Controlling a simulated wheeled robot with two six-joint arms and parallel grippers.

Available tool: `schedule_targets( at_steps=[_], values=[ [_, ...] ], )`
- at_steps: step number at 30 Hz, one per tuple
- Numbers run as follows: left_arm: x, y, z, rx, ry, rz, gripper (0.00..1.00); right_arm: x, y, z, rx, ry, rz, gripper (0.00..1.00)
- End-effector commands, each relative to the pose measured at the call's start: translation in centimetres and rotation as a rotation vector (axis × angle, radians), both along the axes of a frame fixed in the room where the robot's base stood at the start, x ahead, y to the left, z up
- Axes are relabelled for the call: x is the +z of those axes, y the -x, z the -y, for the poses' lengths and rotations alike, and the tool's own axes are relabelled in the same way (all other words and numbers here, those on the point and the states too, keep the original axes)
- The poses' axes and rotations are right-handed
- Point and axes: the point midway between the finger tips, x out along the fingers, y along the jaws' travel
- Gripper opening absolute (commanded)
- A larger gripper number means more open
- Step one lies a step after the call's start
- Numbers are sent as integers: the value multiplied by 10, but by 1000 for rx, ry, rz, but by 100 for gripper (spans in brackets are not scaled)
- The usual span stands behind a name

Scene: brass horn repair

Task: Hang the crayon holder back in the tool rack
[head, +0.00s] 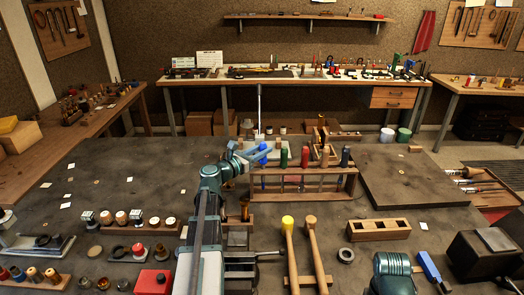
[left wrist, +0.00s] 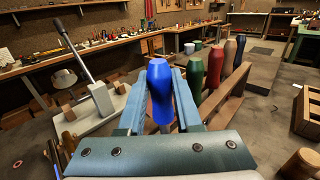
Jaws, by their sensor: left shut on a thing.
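The crayon holder (head: 263,148), with a glossy blue handle, is between the blue fingers of my left gripper (head: 252,155). The left wrist view shows the handle (left wrist: 160,88) upright, with the left gripper (left wrist: 160,75) shut on it. The wooden tool rack (head: 342,187) stands in the middle of the table, and the holder is at its left end. A blue part shows below the top rail there; I cannot tell whether the holder is seated in a slot. My right gripper (head: 430,267) is at the lower right, away from the rack, its jaw state unclear.
A lever press (head: 259,110) stands behind. Two mallets (head: 288,225) lie in front. A dark board (head: 405,180) is at right. The table's left middle is mostly clear.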

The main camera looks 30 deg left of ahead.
Motion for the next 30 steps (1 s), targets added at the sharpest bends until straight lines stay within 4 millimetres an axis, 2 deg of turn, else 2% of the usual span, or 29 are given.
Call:
schedule_targets(
  at_steps=[15, 16, 21, 22, 30],
  values=[
    [-21, 0, 0, 0, 0, 0, 0, -21, 0, 0, 0, 0, 0, 50],
    [-21, 0, 0, 0, 0, 0, 35, -21, 0, 0, 0, 0, 0, 50],
    [-19, 0, 0, 0, 0, 0, 65, -19, 0, 0, 0, 0, 0, 50],
    [-19, 0, 0, 0, 0, 0, 68, -19, 0, 0, 0, 0, 0, 50],
    [-19, 1, 0, 0, 0, 0, 68, -19, 0, 0, 0, 0, 0, 50]
  ],
)
